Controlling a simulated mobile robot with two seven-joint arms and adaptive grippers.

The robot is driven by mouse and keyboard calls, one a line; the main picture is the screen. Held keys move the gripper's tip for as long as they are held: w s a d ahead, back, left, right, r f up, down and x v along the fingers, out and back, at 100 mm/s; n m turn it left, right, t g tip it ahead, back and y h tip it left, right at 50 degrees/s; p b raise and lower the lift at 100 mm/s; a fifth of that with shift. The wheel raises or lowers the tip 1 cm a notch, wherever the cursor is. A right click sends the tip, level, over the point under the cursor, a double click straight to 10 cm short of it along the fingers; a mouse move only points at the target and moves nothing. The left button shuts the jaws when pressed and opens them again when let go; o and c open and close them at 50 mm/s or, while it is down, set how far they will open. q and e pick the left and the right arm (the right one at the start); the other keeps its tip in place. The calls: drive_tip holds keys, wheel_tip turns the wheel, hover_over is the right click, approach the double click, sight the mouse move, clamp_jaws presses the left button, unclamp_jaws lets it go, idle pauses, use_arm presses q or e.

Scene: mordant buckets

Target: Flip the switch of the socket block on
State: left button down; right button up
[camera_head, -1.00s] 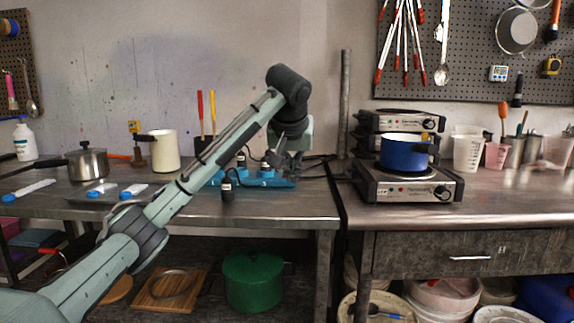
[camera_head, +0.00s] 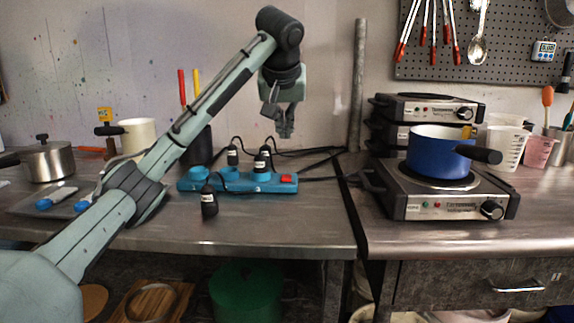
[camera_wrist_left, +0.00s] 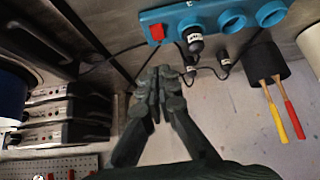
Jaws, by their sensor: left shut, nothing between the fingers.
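The blue socket block (camera_head: 230,184) lies on the left metal table, with a red switch (camera_head: 286,179) at its right end. Black plugs with white labels sit in some of its sockets, and another black plug (camera_head: 209,203) stands on the table in front of it. My left gripper (camera_head: 285,133) is above the block's right end, pointing down, shut and empty, apart from the switch. In the left wrist view the shut fingers (camera_wrist_left: 158,85) are below the block (camera_wrist_left: 205,22) and its red switch (camera_wrist_left: 157,32). My right gripper is not in view.
A hot plate (camera_head: 440,200) with a blue pot (camera_head: 440,150) stands on the right table. A metal post (camera_head: 359,85) rises behind the gap between the tables. Black cables (camera_head: 315,155) run behind the block. A dark holder with red and yellow handles stands behind it.

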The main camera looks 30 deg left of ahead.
use_arm(q)
approach(286, 177)
drive_tip(key=shift+w+a, duration=0.7)
drive_tip(key=shift+w, duration=0.45)
drive_tip(key=f, duration=0.3)
drive_tip(key=shift+w+a+f, duration=0.15)
drive_tip(key=shift+w+f, duration=0.2)
drive_tip(key=shift+f, duration=0.45)
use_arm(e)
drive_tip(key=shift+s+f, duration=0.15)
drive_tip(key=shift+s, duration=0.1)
